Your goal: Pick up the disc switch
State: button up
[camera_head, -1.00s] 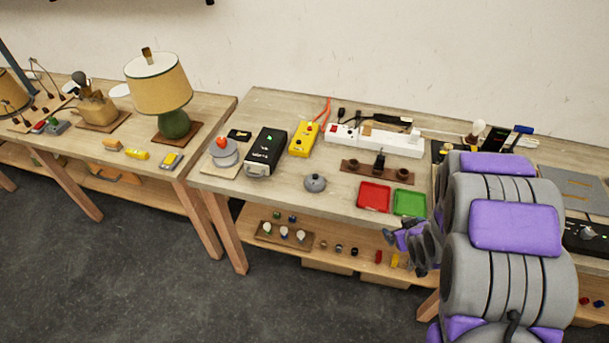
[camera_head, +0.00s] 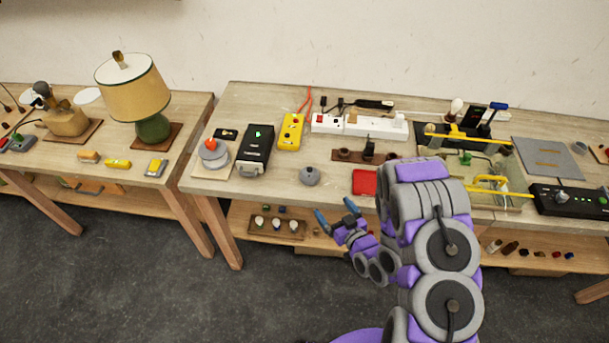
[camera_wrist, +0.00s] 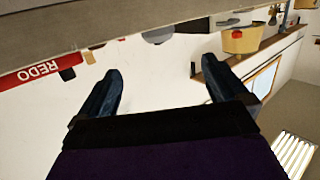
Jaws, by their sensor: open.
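A round grey disc with a small knob on top, which looks like the disc switch (camera_head: 310,177), lies on the middle workbench near its front edge. My gripper (camera_head: 337,211) is in front of that edge, below and slightly right of the disc, with its blue fingers apart. In the wrist view, which appears upside down, my gripper (camera_wrist: 161,85) is open with nothing between its fingers. A grey rounded shape that may be the disc switch (camera_wrist: 158,36) shows beyond them at the bench edge.
A red tray (camera_head: 364,182) lies right of the disc; its REDO label (camera_wrist: 40,70) shows in the wrist view. A black box (camera_head: 255,150) and a yellow box (camera_head: 291,132) stand behind the disc to the left. A lower shelf (camera_head: 250,217) holds small parts.

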aim_at(313, 182)
jog(key=w, duration=0.1)
jog(key=w+b, duration=0.1)
jog(key=b, duration=0.1)
jog(key=shift+w+a+f, duration=0.25)
jog(key=shift+w+f, duration=0.15)
jog(key=shift+w+a+b, duration=0.2)
jog(key=shift+w+b, duration=0.1)
jog(key=shift+b, duration=0.4)
jog(key=a+b, duration=0.1)
jog(key=w+a+b, duration=0.1)
jog(key=b, duration=0.1)
jog(key=shift+w+a+f, duration=0.1)
jog(key=shift+w+f, duration=0.05)
jog(key=shift+f, duration=0.15)
jog(key=shift+w+a+b, duration=0.2)
jog(key=shift+w+b, duration=0.05)
jog(key=shift+b, duration=0.15)
jog(key=w, duration=0.2)
jog(key=w+a, duration=0.1)
jog(key=w, duration=0.1)
jog(key=shift+b, duration=0.4)
jog(key=x, duration=0.1)
jog(key=b+x, duration=0.1)
jog(key=x, duration=0.3)
jog(key=shift+s+a+f+b, duration=0.2)
jog(key=shift+s+a+b, duration=0.05)
jog(key=shift+a+b, duration=0.1)
jog(key=shift+w, duration=0.35)
jog(key=shift+a, duration=0.1)
jog(key=c, duration=1.1)
